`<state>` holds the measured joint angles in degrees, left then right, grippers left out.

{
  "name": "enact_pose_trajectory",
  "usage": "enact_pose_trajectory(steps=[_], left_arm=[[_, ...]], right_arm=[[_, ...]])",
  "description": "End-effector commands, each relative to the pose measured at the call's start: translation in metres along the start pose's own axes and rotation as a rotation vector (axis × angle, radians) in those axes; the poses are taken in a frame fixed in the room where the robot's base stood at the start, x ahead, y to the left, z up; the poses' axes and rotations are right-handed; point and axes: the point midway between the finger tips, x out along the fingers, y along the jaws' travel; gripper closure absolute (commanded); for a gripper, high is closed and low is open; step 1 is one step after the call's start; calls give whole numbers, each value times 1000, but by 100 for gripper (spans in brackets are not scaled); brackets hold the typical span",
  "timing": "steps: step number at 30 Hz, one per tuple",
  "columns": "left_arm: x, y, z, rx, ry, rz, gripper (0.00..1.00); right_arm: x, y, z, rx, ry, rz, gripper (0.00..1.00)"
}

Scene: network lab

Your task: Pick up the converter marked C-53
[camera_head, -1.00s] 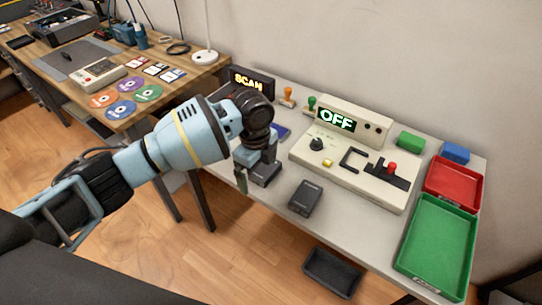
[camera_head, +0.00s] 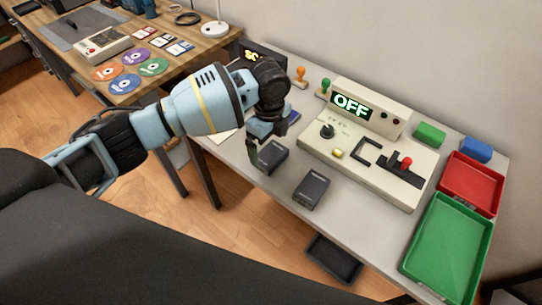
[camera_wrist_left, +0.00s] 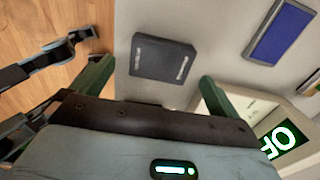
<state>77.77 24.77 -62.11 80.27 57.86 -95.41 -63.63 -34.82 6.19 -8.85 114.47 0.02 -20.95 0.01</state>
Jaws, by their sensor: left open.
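Two dark box-shaped converters lie on the grey table, one (camera_head: 272,157) by my left gripper and one (camera_head: 311,190) nearer the front edge. Their markings are too small to read, so I cannot tell which is C-53. My left gripper (camera_head: 266,150) is open and empty, just above and behind the first converter and partly covering it. In the left wrist view that dark converter (camera_wrist_left: 163,58) lies ahead, between the lines of the two green fingers and apart from them. My right gripper is not identifiable in view.
A beige console (camera_head: 375,160) reading OFF, with a knob and red-topped lever, stands to the right. Red (camera_head: 488,207) and green (camera_head: 484,268) trays are at the far right. A blue flat item (camera_wrist_left: 282,30) lies beyond the converter. A black bin (camera_head: 333,259) is below the table.

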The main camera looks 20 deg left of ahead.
Motion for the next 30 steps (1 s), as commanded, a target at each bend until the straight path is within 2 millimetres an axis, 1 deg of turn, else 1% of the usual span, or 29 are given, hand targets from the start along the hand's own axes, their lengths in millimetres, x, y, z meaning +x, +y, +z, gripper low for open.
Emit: enact_pose_trajectory(steps=[6, 10, 14, 20, 23, 30], left_arm=[[29, -1, -3, -1, 0, 5, 0], [45, -1, -3, -1, 1, 4, 0], [50, -2, -3, 1, 1, 1, 0], [50, -2, -3, 1, 0, 0, 0], [50, -2, -3, 0, 0, 1, 12], [50, -2, -3, 0, 1, 1, 43]], right_arm=[[3, 1, -5, -1, 11, 1, 64], [6, 1, -7, -2, 16, 1, 64], [6, 2, -7, -2, 17, 1, 64], [5, 1, -6, -2, 15, 1, 64], [5, 1, -5, -2, 12, 1, 64], [3, 0, -2, -1, 5, 0, 64]])
